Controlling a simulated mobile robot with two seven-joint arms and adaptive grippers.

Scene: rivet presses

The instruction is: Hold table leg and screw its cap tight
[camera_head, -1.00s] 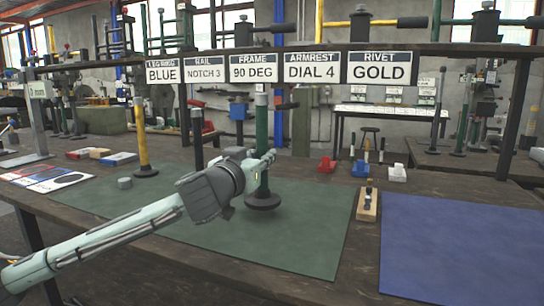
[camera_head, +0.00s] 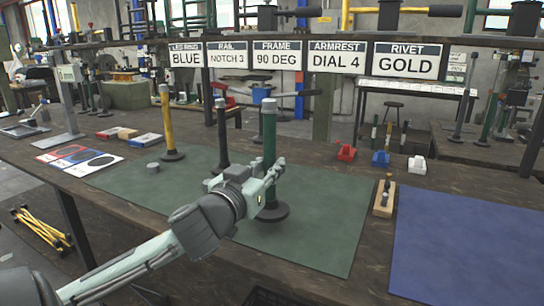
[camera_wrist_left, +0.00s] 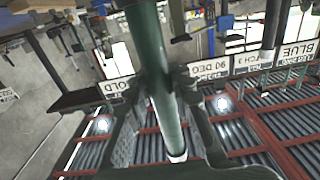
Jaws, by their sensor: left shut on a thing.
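A dark green table leg (camera_head: 269,140) with a grey top end (camera_head: 269,105) and a round black foot stands upright on the green mat (camera_head: 325,215). My left gripper (camera_head: 274,172) is shut on the leg at its lower half, above the foot. In the left wrist view the green leg (camera_wrist_left: 158,70) runs between the two dark fingers (camera_wrist_left: 160,95). A yellow leg (camera_head: 167,122) and a black leg (camera_head: 222,135) stand to the left, both with grey tops. A short grey cylinder (camera_head: 153,168), perhaps a cap, rests at the mat's left. My right gripper is out of view.
A blue mat (camera_head: 465,240) lies on the right. Between the mats is a wooden block (camera_head: 384,200) with small dark parts. Red, blue and white holders (camera_head: 417,165) stand behind. Signs (camera_head: 280,59) hang from a rail above. Printed cards (camera_head: 88,158) lie at left.

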